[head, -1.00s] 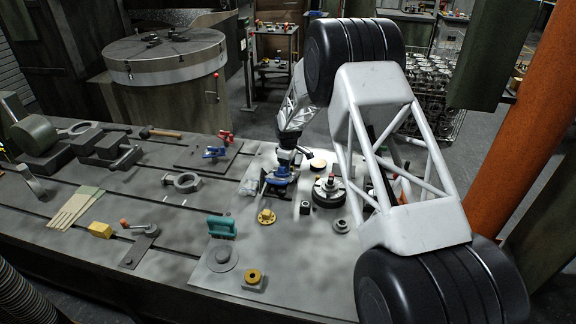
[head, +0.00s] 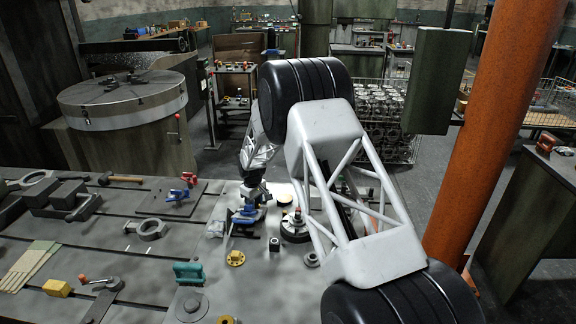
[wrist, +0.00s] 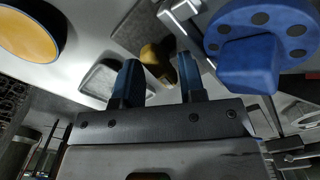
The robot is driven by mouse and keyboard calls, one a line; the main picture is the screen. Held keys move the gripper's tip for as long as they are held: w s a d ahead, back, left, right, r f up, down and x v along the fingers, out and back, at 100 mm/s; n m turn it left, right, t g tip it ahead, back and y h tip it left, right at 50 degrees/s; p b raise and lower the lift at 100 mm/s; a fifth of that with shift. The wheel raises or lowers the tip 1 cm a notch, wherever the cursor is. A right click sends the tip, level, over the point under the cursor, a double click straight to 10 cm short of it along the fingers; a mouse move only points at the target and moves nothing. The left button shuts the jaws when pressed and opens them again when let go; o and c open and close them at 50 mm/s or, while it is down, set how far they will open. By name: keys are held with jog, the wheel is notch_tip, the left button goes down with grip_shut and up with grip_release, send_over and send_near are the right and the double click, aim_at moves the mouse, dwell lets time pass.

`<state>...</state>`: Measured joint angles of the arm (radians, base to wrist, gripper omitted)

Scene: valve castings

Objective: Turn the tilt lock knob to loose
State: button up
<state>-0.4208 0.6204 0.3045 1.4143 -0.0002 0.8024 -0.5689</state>
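A blue round knob (wrist: 262,45) with dark dimples and a raised block grip fills the upper right of the wrist view. I cannot read any loose or tight marking on it. My gripper (wrist: 160,80) has two blue-tipped fingers standing apart, with nothing held between them. The knob is to the right of the fingers and apart from them. In the head view my gripper is down over blue hardware (head: 246,216) on the grey plate, with its fingertips hard to make out. I cannot tell for certain which part is the tilt lock knob.
A yellow-brown part (wrist: 155,57) shows beyond the finger gap, and an orange-yellow disc (wrist: 30,32) at upper left. In the head view, a round fixture (head: 295,228) stands right of the blue hardware, with a yellow flanged part (head: 235,258), dark nut (head: 274,244) and teal block (head: 189,273) nearer.

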jog(key=m, duration=0.9)
jog(key=shift+m, duration=0.3)
notch_tip(320, 180, up, 8)
jog(key=shift+d+r, duration=0.15)
jog(key=shift+r, duration=0.05)
jog(key=s+d+r+m, duration=0.2)
jog(key=s+d+r, duration=0.3)
jog(key=d+r, duration=0.2)
jog(key=s+d+r+m, duration=0.2)
jog(key=s+d+r, duration=0.3)
jog(key=d+r, duration=0.2)
jog(key=shift+r+m+t, duration=0.3)
jog(key=shift+r, duration=0.8)
jog(key=shift+d, duration=0.1)
jog(key=shift+c, duration=0.3)
